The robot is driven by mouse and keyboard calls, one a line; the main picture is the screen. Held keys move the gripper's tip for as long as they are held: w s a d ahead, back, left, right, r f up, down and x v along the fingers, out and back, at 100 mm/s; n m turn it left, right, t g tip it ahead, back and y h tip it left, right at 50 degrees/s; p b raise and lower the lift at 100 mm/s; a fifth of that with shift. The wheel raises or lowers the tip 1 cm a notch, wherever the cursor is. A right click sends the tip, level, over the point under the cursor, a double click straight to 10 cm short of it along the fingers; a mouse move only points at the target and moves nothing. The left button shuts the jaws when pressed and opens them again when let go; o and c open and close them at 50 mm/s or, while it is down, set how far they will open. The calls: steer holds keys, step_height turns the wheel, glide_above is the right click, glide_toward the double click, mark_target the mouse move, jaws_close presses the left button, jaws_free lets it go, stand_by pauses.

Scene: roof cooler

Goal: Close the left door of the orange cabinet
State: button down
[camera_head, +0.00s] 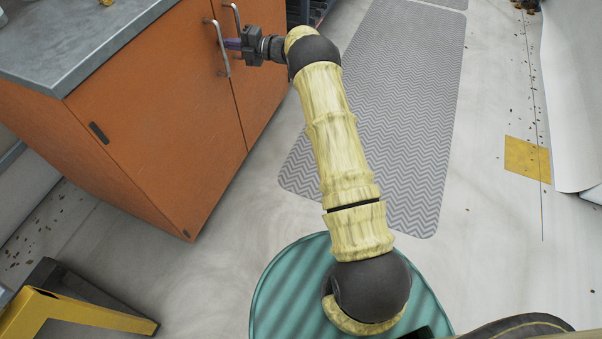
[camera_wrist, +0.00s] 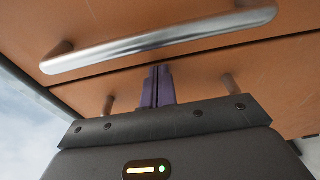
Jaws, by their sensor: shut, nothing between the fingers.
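The orange cabinet (camera_head: 120,165) stands at the left of the head view under a grey top. Its left door (camera_head: 185,125) looks flush, or nearly so, with the right door (camera_head: 258,75); a thin dark seam separates them. The left door's handle (camera_head: 219,48) and the right door's handle (camera_head: 235,16) are upright silver bars. My gripper (camera_head: 230,43) is shut and empty, its purple fingers at the left door's handle. In the wrist view the fingers (camera_wrist: 158,85) point at the door fronts near the seam, between two silver handles. Whether the fingertips touch a door is unclear.
A grey chevron mat (camera_head: 400,110) lies on the pale floor right of my arm. A yellow and black object (camera_head: 70,310) stands at the lower left. A yellow floor patch (camera_head: 527,158) and a white surface (camera_head: 575,100) are at the right. Floor in front of the cabinet is clear.

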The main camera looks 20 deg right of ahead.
steer(key=shift+w+a+r, duration=0.2)
steer(key=shift+a+r, duration=0.35)
steer(key=shift+a, duration=0.2)
steer(key=shift+d, duration=0.25)
steer(key=s+d+f+p, duration=0.1)
steer(key=s+d+p, duration=0.1)
steer(key=d, duration=1.2)
steer(key=shift+s+p, duration=0.3)
steer(key=shift+p, duration=0.05)
steer(key=shift+f, duration=0.1)
